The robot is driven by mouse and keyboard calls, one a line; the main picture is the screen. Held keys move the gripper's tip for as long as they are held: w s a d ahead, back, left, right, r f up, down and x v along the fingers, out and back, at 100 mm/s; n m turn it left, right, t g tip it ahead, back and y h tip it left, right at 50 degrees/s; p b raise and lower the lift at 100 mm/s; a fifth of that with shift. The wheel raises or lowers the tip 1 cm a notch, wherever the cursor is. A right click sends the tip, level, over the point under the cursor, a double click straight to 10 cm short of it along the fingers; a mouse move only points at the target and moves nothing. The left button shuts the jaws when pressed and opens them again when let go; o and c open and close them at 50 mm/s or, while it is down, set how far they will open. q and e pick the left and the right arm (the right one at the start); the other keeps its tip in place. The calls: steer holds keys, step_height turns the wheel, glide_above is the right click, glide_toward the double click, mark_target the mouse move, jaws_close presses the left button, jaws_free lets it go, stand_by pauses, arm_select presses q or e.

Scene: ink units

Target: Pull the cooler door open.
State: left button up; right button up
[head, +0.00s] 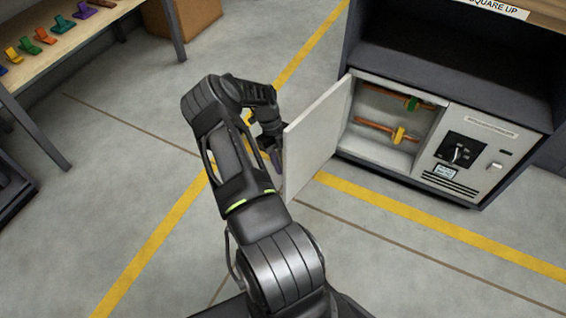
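The cooler (468,150) is the pale-fronted compartment low in the dark cabinet at the right. Its white door (318,138) stands swung wide open, hinged at the left side of the opening and reaching out toward me. Inside are two reddish-brown rails, one with a green clip (413,103) and one with a yellow clip (398,135). My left gripper (275,160) points down at the door's free edge, on its left side. The fingers are small and dark, partly hidden by my arm and the door; I cannot tell their opening or contact. My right gripper is out of view.
A dark knob panel (460,152) is right of the opening. A wooden table (60,40) with several coloured clips stands at the upper left, with a cardboard box (190,18) behind it. The grey floor with yellow lines (440,226) is clear around the door.

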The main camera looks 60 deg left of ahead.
arm_select(q)
steer(key=p+v, duration=0.2)
steer(key=v, duration=0.5)
steer(key=shift+a+r, duration=0.2)
steer(key=shift+r, duration=0.1)
stand_by(0.3)
